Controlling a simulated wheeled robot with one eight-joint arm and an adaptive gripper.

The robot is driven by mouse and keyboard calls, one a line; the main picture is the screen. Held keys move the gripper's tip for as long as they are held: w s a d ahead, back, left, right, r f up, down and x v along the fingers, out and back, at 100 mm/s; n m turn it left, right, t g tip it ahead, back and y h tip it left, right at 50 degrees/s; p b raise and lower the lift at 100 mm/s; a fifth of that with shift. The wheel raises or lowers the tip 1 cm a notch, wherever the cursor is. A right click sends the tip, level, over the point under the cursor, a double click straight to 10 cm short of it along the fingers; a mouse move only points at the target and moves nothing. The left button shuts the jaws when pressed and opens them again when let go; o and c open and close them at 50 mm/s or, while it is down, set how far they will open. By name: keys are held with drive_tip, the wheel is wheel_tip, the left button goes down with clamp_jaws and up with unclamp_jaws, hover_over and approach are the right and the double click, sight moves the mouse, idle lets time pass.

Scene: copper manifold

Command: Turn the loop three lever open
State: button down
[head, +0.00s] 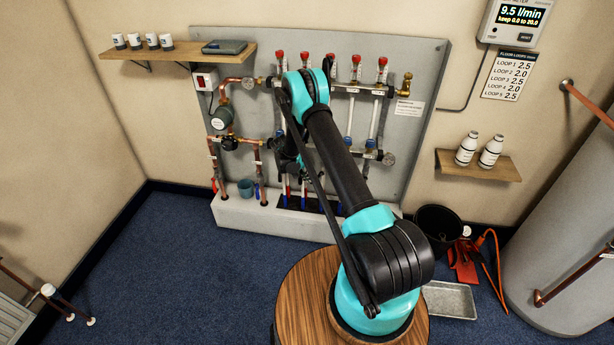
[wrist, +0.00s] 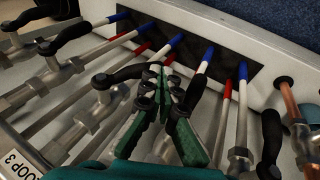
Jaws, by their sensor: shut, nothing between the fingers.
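In the wrist view my gripper (wrist: 164,76) is shut and empty, its green-sided fingers together. A black lever (wrist: 122,74) on a metal valve body lies just left of my fingertips. Its free end reaches the fingertips; I cannot tell whether they touch. A plate marked LOOP 3 (wrist: 22,165) shows at the lower left; the middle lever seems nearest to my gripper, but I cannot tell for sure which loop it serves. Another black lever (wrist: 72,34) is at the upper left. In the head view my arm hides my gripper and the middle of the manifold (head: 350,88).
Red and blue-ended pipes (wrist: 205,62) run close around my fingers. Another black lever (wrist: 270,140) and a copper pipe (wrist: 287,100) are at the right. The flow meter (head: 518,20) reads 9.5 l/min. A wall list (head: 508,75) gives loop values; loop 3 is 2.5.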

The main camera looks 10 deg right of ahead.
drive_tip(key=shift+s+d+f, duration=0.2)
drive_tip(key=shift+d+f, duration=0.4)
drive_tip(key=shift+f, duration=0.3)
drive_tip(key=shift+s+d+f, duration=0.2)
drive_tip(key=shift+d+f, duration=0.35)
drive_tip(key=shift+f, duration=0.3)
drive_tip(key=shift+d, duration=0.1)
